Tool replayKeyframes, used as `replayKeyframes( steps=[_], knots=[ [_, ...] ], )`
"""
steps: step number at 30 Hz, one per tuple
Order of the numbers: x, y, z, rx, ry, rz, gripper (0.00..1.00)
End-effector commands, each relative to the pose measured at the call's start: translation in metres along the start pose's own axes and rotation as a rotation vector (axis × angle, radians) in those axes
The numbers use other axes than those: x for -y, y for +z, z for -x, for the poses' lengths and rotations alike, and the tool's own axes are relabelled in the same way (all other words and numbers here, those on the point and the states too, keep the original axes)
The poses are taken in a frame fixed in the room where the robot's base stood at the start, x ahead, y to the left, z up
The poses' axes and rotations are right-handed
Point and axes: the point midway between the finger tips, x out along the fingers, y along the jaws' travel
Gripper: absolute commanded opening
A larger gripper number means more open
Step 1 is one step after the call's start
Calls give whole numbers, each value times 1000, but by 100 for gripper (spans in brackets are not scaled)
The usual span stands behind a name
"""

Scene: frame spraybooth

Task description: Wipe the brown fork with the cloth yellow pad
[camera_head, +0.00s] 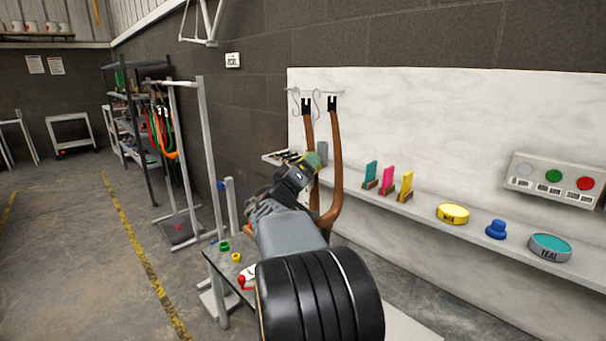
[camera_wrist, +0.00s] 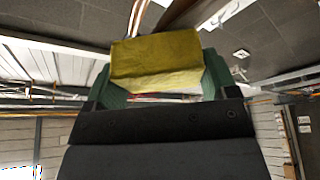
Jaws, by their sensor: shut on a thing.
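The brown fork (camera_head: 337,165) hangs with its two legs up and its black tips on hooks at the white wall panel; its curved crown is at the bottom, partly hidden behind my arm. My gripper (camera_head: 318,155) is beside the fork's left leg. In the wrist view my gripper (camera_wrist: 160,80) has green fingers shut on the yellow cloth pad (camera_wrist: 155,58). The pad shows only as a small yellow-green patch (camera_head: 312,160) in the head view. A brown piece of the fork (camera_wrist: 187,12) shows behind the pad. I cannot tell whether pad and fork touch.
A shelf along the white panel holds teal, pink and yellow cards (camera_head: 388,180), a yellow tin (camera_head: 453,213), a blue knob (camera_head: 496,229) and a teal tin (camera_head: 550,247). A button box (camera_head: 553,180) is at right. A low table (camera_head: 215,262) stands below my arm. Floor at left is open.

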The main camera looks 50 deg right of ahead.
Motion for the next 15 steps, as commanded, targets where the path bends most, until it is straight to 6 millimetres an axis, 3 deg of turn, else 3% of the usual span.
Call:
replayKeyframes(
  steps=[15],
  knots=[
    [-24,-23,-9,-1,1,-1,60]
  ],
)
